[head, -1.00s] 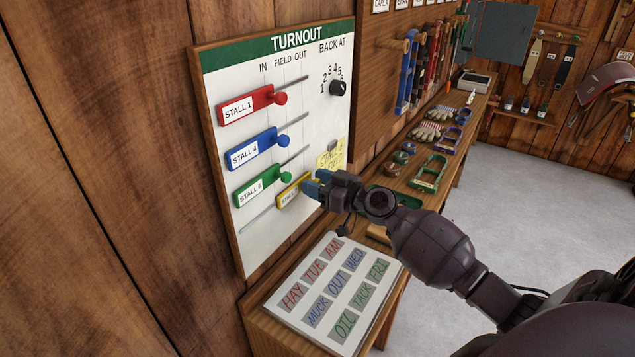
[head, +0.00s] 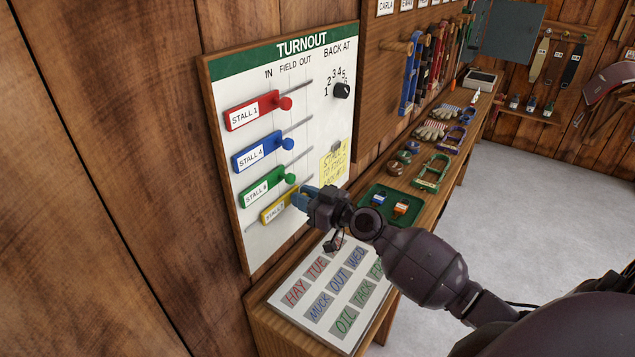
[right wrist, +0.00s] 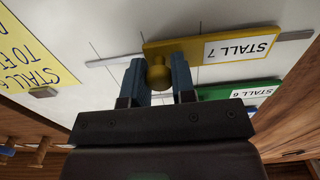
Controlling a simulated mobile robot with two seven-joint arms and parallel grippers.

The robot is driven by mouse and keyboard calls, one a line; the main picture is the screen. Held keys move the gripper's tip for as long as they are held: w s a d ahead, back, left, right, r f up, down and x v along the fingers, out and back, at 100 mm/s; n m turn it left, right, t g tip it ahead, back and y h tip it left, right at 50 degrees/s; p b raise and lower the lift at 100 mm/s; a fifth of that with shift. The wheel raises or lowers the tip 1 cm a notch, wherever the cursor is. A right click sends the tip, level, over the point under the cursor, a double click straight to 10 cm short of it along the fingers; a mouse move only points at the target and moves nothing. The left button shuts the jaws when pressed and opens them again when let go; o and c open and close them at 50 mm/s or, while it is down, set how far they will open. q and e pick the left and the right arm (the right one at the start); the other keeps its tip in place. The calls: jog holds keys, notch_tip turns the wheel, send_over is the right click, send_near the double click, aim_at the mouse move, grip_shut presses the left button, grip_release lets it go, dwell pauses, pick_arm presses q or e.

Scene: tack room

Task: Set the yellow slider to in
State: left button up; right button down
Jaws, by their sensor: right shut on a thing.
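The turnout board (head: 318,70) hangs on the wood wall, with IN, FIELD and OUT marked along its top. The yellow slider (head: 277,209) is the lowest one and reads STALL 7 in the right wrist view (right wrist: 195,50). Its plate stands a little right of the plates above, with bare rail to its left. My right gripper (head: 303,197) is shut on its round knob, which shows between the two blue fingers (right wrist: 158,74) in the right wrist view. In the head view the fingers hide the knob. My left gripper is not in view.
Red (head: 251,111), blue (head: 257,151) and green (head: 263,187) sliders sit above. A yellow note (head: 333,158) is right of my gripper. Below are a magnet-word board (head: 290,317) and a green tray (head: 377,213) on the bench. The wall left of the board is clear.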

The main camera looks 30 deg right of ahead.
aim_at(282, 205)
jog(key=a, duration=0.1)
jog(key=s+a+p, duration=0.1)
jog(key=a, duration=0.2)
jog(key=shift+s+r+p, duration=0.15)
jog(key=shift+s+p, duration=0.2)
jog(key=shift+a, duration=0.15)
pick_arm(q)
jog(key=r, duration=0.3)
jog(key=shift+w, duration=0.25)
pick_arm(e)
jog(key=shift+f, duration=0.2)
jog(key=shift+s+a, duration=0.1)
jog(key=c, duration=0.9)
grip_release()
jog(key=shift+a, duration=0.1)
jog(key=shift+c, duration=0.2)
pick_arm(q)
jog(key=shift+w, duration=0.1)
